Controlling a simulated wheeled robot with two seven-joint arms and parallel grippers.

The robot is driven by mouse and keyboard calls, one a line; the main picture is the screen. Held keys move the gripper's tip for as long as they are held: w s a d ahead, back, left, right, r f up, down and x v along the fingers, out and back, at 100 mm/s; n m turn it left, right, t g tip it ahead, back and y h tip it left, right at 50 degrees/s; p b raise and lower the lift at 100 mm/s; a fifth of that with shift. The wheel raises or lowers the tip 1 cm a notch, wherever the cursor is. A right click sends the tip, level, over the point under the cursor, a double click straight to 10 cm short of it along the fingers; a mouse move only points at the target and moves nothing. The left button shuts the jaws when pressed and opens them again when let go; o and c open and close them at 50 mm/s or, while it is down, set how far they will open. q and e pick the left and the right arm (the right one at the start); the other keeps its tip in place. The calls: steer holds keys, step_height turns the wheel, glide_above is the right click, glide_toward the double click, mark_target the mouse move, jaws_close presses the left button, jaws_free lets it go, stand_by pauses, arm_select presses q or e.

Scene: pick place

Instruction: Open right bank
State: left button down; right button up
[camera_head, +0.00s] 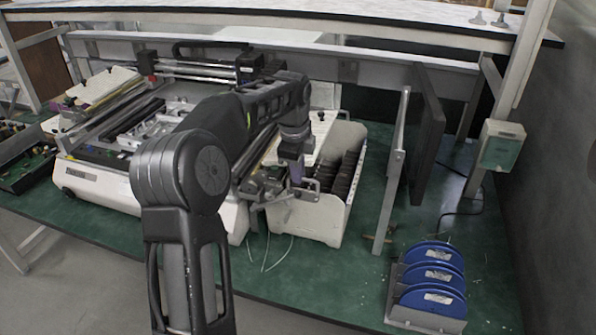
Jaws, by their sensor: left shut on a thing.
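The pick-and-place machine (105,185) is a white desktop unit on a green-topped bench. Its right bank (310,218) is a white block at the machine's right side with a row of dark feeder slots (348,178). My left arm reaches across the machine. My left gripper (298,186) points down at the front of the right bank, shut on what looks like its handle (311,189). The fingertips are small and partly hidden, so the exact grip is hard to see. My right gripper is not in view.
Blue reels (432,272) stand in a rack at the bench's front right. A dark monitor (428,135) and an upright pale panel (392,170) stand right of the bank. Loose wires hang below the bank. A tray of circuit boards (22,160) lies at far left.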

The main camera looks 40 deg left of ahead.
arm_select(q)
steer(key=d, duration=0.1)
steer(key=w+d, duration=0.1)
steer(key=d, duration=0.1)
steer(key=w+d, duration=0.1)
steer(key=d, duration=0.1)
steer(key=shift+d+p, duration=0.2)
steer(key=shift+p, duration=0.1)
steer(key=shift+s, duration=0.1)
steer(key=c, duration=1.5)
jaws_free()
steer(key=shift+r, duration=0.1)
steer(key=r, duration=0.3)
steer(key=s+r, duration=0.1)
steer(key=r, duration=0.3)
steer(key=shift+s+d+r, duration=0.15)
steer(key=shift+s+r, duration=0.05)
